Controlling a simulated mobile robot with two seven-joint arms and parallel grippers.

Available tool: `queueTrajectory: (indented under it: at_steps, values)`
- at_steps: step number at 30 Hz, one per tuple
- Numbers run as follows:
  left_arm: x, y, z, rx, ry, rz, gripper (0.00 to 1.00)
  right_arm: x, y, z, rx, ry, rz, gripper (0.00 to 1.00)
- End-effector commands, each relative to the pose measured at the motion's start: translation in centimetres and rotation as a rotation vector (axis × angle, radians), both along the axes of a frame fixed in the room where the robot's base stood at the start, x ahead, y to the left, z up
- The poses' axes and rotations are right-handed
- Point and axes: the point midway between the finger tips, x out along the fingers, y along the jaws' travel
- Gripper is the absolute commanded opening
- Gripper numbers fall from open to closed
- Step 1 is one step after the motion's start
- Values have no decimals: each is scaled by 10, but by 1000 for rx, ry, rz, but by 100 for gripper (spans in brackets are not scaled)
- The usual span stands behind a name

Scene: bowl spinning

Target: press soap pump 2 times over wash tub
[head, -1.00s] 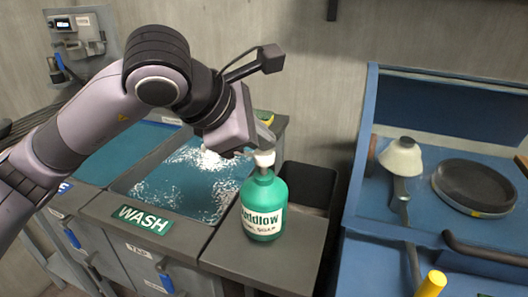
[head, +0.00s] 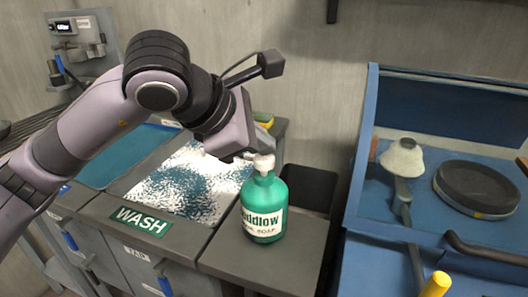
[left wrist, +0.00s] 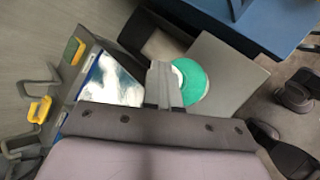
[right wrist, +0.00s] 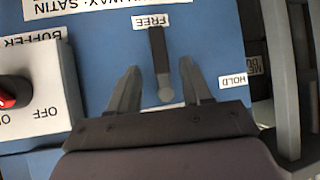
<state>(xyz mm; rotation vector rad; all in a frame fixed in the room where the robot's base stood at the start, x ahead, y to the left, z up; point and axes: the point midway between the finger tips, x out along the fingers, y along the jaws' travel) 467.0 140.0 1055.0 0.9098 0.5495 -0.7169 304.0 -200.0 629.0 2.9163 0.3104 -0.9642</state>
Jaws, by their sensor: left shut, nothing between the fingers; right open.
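The green soap bottle (head: 262,222) stands upright on the grey counter's edge, right of the wash tub (head: 147,185). Its white pump head (head: 264,163) is on top. The tub's water is largely covered with white foam. My left gripper (head: 265,146) is shut and points down onto the pump head, seemingly touching it; its tips partly hide the pump. In the left wrist view the shut fingers (left wrist: 164,85) lie over the green bottle (left wrist: 192,84). My right gripper (right wrist: 158,72) shows only in the right wrist view, open, with a grey lever (right wrist: 160,60) between its fingers.
A dark open bin (head: 308,188) sits behind and right of the bottle. A blue bench (head: 365,215) with a round dark pad (head: 475,187) and a white cone (head: 403,158) stands at right. A blue panel (right wrist: 205,100) with labels faces the right gripper.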

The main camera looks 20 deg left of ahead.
Motion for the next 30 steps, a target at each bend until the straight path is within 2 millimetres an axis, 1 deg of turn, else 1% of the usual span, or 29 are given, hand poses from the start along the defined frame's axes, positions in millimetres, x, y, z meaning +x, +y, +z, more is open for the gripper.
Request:
queueTrajectory:
  at_steps: [1, 10, 19, 23, 30]
  values:
    - [0, 0, -3, 3, 6, 0, 0, 0, 0, -2, 0, 0, 0, 49]
    - [0, 0, -7, 4, 8, 0, 0, 0, 0, -5, 0, 0, 0, 49]
    - [0, 0, -6, 4, 9, 0, 0, 0, 0, -4, 0, 1, 0, 49]
    - [0, 0, -2, 4, 9, 0, 0, 0, 0, -1, 1, 1, -1, 49]
    - [0, 1, 14, 4, 6, 1, 0, 0, 0, 8, 1, 1, -1, 49]
